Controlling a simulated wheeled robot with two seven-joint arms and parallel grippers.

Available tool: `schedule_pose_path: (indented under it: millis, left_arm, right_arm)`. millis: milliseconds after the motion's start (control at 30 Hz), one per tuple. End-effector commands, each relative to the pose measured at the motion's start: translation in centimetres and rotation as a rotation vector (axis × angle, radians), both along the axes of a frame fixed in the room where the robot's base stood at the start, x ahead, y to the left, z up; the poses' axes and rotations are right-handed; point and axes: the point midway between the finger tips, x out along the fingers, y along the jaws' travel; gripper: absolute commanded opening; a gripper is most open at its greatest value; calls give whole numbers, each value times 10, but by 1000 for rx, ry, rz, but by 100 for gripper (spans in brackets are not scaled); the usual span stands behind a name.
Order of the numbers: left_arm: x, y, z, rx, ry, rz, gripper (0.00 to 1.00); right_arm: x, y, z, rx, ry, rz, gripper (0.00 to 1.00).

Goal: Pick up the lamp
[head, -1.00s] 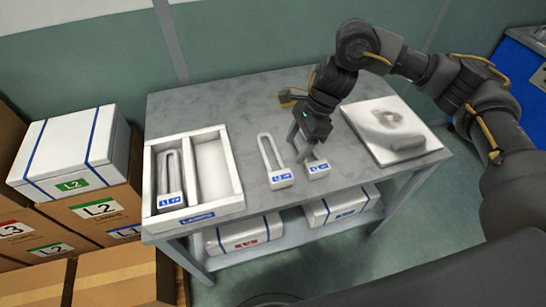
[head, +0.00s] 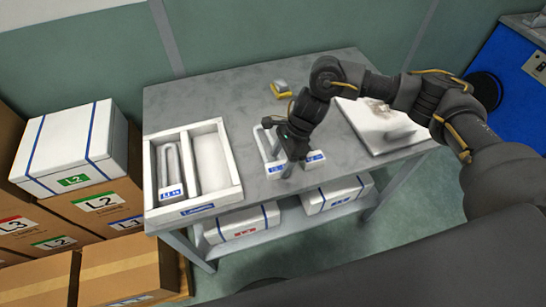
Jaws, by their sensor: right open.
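A U-shaped lamp (head: 264,143) with a white, blue-labelled base lies on the table, partly hidden behind my right gripper (head: 289,169). To its right is another white, blue-labelled base (head: 316,158); whether a tube is attached is hidden by my arm. My right gripper is open, pointing down between the two bases. I cannot tell whether it touches either. Another U-shaped lamp (head: 170,172) lies in the left compartment of the white tray (head: 238,190). The tray's right compartment is empty. My left gripper is not in view.
A grey table (head: 200,103) carries everything. A small yellow-and-dark object (head: 281,90) lies at the back. White boxes (head: 240,224) sit on the lower shelf. Stacked cartons (head: 105,205) stand left of the table.

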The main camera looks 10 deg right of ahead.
Motion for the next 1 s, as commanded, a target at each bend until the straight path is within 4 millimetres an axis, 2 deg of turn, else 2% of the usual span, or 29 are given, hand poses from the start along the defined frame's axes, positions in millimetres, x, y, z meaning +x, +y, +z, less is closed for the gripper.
schedule_pose_path:
  millis: [200,400,800,1000]
  left_arm:
    - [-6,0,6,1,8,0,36]
    - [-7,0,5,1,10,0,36]
    - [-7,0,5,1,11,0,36]
    - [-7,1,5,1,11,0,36]
  right_arm:
    - [-1,7,-16,1,0,-1,62]
    - [-1,8,-17,1,-1,0,62]
    - [-1,8,-17,1,-1,0,11]
    - [-1,8,-16,2,-2,0,9]
